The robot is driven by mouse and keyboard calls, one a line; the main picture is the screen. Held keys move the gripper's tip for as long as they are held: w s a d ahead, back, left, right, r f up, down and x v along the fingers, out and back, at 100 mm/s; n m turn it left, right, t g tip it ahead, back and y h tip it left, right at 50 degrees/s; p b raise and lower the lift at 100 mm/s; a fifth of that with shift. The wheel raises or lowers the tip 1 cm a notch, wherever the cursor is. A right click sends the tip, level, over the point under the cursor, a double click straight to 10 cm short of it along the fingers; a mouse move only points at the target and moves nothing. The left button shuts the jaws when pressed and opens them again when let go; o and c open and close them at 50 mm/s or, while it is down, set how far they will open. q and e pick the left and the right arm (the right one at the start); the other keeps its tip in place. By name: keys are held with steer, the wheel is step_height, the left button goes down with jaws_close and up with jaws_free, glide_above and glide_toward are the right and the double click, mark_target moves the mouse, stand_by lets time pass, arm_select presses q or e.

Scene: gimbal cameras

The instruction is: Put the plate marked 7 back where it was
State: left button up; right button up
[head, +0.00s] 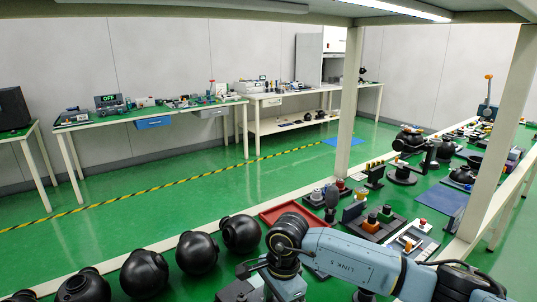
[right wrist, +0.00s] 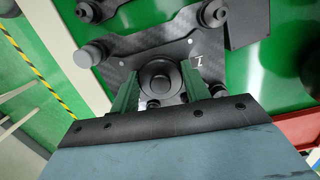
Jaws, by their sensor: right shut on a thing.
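In the right wrist view, a dark carbon-patterned plate (right wrist: 135,46) lies below my right gripper (right wrist: 158,80). A small white mark, which looks like a tilted 7, is near its right side. My right gripper is shut on the round black knob (right wrist: 160,82) of this plate, one finger on each side. I cannot tell whether the plate is lifted or resting. In the head view, my right arm comes in from the lower right, and the plate cannot be made out there. My left gripper is not in view.
Several black spheres (head: 144,272) line the near bench edge at left in the head view. A red tray (head: 287,213) lies behind my wrist. Blocks and fixtures crowd the bench at right. A pale post (head: 352,90) rises behind the tray. Another dark plate (right wrist: 256,20) shows in the wrist view.

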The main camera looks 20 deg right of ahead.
step_height(320, 180, down, 4)
steer(key=shift+r, duration=0.2)
arm_select(q)
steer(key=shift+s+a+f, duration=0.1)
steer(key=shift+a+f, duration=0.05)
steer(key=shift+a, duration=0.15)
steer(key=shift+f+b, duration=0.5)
steer(key=shift+b, duration=0.15)
arm_select(e)
steer(key=shift+f, duration=0.4)
steer(key=o, duration=0.7)
steer(key=shift+f, duration=0.1)
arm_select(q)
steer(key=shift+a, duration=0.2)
arm_select(e)
steer(key=o, duration=0.4)
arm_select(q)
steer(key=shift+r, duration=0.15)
arm_select(e)
steer(key=shift+o, duration=0.2)
steer(key=shift+r, duration=0.2)
